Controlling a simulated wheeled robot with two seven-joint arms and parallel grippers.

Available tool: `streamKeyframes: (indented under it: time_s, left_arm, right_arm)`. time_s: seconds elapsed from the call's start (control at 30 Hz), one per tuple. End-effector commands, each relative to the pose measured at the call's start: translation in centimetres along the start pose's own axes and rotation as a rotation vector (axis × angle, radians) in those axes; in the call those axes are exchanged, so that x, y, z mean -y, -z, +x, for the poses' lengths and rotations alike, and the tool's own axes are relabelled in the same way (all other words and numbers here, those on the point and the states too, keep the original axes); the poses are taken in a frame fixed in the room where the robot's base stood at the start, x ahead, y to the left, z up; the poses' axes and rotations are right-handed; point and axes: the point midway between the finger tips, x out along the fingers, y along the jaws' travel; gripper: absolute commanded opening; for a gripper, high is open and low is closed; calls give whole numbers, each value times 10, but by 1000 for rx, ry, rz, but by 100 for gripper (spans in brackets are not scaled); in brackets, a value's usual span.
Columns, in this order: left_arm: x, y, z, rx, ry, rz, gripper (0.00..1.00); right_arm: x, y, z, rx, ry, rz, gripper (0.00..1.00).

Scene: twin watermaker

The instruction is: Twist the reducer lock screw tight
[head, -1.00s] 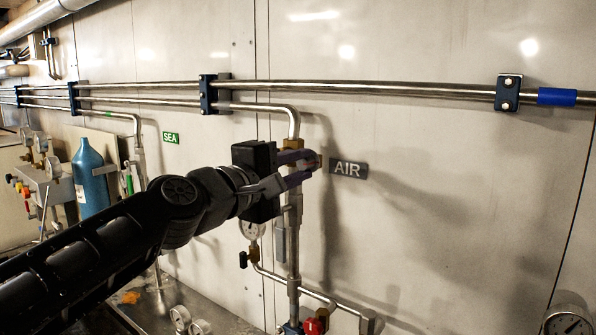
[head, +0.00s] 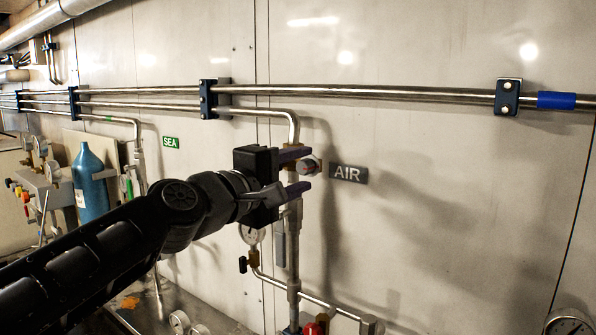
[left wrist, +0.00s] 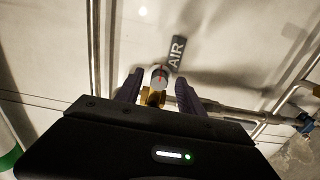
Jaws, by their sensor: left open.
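The lock screw, a small round grey knob with a red mark (head: 312,166), sits on the brass fitting of the vertical air pipe, beside the AIR sign (head: 348,173). My left gripper (head: 301,172) is open at the knob, one purple finger above it and the other below. In the left wrist view the knob (left wrist: 159,76) and its brass fitting (left wrist: 152,97) show between the two parted fingers (left wrist: 160,88). I see a gap beside the knob and no clear grip on it. My right gripper is in neither view.
Steel pipes (head: 400,93) run along the wall above, held by dark clamps (head: 507,97). A gauge (head: 252,234) and a red-handled valve (head: 311,328) are below the gripper. A blue bottle (head: 90,185) stands at left. The wall right of the sign is bare.

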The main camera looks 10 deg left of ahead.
Motion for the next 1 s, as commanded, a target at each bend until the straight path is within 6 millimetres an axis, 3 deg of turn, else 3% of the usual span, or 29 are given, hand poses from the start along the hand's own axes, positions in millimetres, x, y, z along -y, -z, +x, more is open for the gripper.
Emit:
streamKeyframes:
  time_s: [0.27, 0.7, 1.0]
  left_arm:
    - [-1, 0, -5, -1, -2, 0, 45]
    - [1, 0, -68, -1, -2, 0, 45]
    - [0, 0, -78, 0, 0, -1, 45]
  right_arm:
    - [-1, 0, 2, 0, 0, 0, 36]
    - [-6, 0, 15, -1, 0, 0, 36]
    - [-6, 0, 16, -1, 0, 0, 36]
